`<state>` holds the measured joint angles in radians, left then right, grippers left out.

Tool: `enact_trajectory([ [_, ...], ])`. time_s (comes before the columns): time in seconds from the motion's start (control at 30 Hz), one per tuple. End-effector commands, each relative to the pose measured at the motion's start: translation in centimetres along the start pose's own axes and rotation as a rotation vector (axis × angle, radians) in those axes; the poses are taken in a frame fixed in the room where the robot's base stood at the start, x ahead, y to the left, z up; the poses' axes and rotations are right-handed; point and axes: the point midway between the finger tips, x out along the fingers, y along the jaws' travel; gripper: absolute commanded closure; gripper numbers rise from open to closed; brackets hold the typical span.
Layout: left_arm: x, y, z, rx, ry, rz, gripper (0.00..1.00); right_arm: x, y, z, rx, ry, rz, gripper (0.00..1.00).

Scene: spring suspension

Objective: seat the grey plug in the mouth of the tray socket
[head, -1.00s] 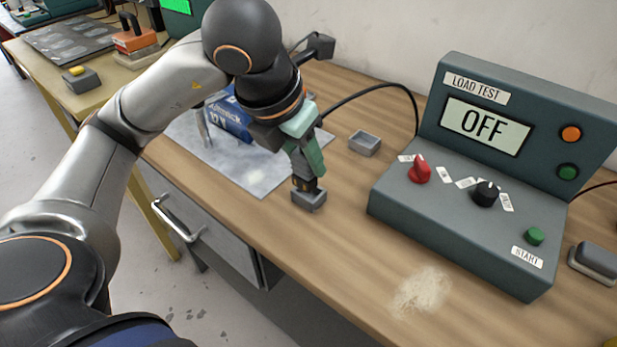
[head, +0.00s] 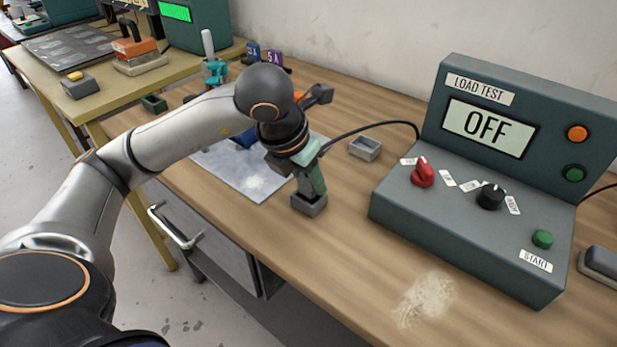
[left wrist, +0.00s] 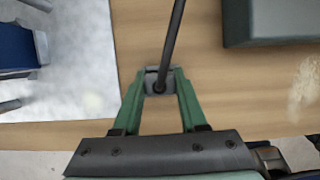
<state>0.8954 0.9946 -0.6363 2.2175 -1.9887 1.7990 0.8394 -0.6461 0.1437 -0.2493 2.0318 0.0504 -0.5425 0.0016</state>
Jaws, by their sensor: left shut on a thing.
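My left gripper (head: 310,193) is shut, pointing down, its green fingers reaching a small grey block-shaped socket (head: 309,207) on the bench. In the left wrist view the gripper (left wrist: 161,88) closes around the end of a black cable (left wrist: 174,40), with grey surfaces (left wrist: 152,73) between the fingertips. The grey plug is mostly hidden by the fingers and cable, so I cannot tell how deep it sits in the socket's mouth. A second grey, open-topped box (head: 365,148) stands empty to the right. My right gripper is not in view.
The load test box (head: 470,240), display reading OFF, stands right of the socket. The cable (head: 375,126) arches from it towards my gripper. A grey sheet (head: 265,187) lies left of the socket.

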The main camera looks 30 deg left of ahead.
Motion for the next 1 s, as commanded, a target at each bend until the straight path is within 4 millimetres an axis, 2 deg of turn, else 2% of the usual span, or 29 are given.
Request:
enact_trajectory([
  [0.13,0.5,0.0,-0.2,0.000,0.000,0.000,1.00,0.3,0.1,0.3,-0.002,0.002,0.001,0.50],
  [0.17,0.4,0.0,-0.2,0.000,0.000,0.000,0.57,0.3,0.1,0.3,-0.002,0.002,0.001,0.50],
  [0.4,0.3,0.0,-0.1,-0.001,0.000,0.000,0.30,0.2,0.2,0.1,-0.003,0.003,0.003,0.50],
  [0.77,-0.2,0.0,0.1,-0.001,0.000,0.000,0.28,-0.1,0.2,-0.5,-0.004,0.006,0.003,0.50],
  [0.87,-1.5,0.0,0.2,-0.001,-0.005,-0.001,0.28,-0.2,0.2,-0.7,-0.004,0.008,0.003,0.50],
  [1.0,-4.5,0.0,0.3,0.000,-0.007,0.000,0.28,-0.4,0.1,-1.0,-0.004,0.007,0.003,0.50],
])
